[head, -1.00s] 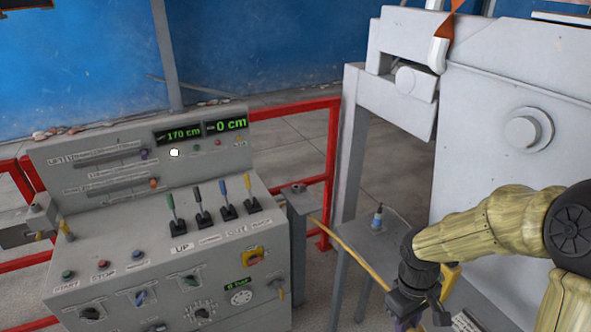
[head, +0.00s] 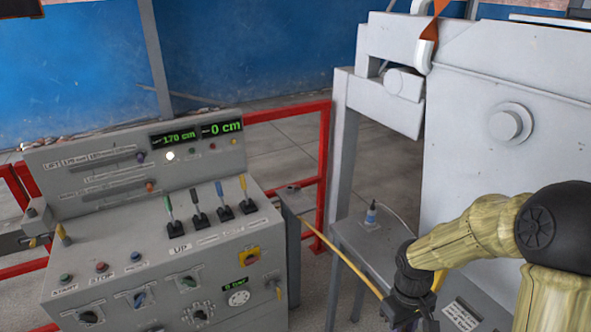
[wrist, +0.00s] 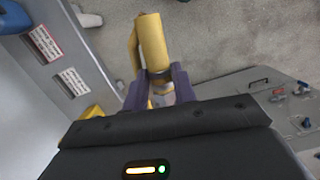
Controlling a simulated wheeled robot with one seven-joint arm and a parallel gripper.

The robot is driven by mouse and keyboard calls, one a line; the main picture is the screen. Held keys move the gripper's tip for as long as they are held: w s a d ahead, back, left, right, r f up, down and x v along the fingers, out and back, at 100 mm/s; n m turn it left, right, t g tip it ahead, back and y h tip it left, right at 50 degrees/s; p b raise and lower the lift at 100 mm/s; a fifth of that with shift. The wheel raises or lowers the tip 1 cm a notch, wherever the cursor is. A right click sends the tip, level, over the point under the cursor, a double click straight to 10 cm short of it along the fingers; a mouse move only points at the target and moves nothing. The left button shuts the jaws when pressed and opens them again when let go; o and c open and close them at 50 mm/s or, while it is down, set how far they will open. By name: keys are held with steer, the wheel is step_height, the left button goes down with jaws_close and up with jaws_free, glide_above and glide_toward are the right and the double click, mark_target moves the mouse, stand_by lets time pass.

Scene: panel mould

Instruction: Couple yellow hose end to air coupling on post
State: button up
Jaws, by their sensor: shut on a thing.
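My gripper (head: 412,318) is at the lower right of the head view, its fingertips cut off or hidden. In the wrist view my gripper (wrist: 156,88) has its two dark fingers closed on the metal fitting of the yellow hose end (wrist: 151,42). The thick yellow part sticks out beyond the fingertips. In the head view the yellow hose (head: 345,258) runs from beside a grey post (head: 293,232) down to my gripper. The post stands right of the console, apart from my gripper. I cannot make out the air coupling clearly on it.
A grey console (head: 165,245) with levers and knobs fills the left. A grey side table (head: 352,236) carries a small blue-topped part (head: 371,212). A large pale panel (head: 465,130) stands at the right. A red railing (head: 290,110) runs behind.

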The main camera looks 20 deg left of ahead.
steer(key=w+d+f+m+b, duration=0.2)
steer(key=d+f+m, duration=0.1)
steer(key=f, duration=0.5)
steer(key=w+d+f+m+b, duration=0.2)
steer(key=d+f+m, duration=0.1)
steer(key=f, duration=0.6)
steer(key=w+d+f+m+y+b, duration=0.1)
steer(key=w+d+f+m+b, duration=0.1)
steer(key=f, duration=0.6)
steer(key=d+b, duration=0.1)
steer(key=d, duration=0.1)
steer(key=shift+w+d+f+m, duration=0.15)
steer(key=shift+d+f+m, duration=0.15)
steer(key=shift+f+m, duration=0.1)
steer(key=shift+r, duration=0.1)
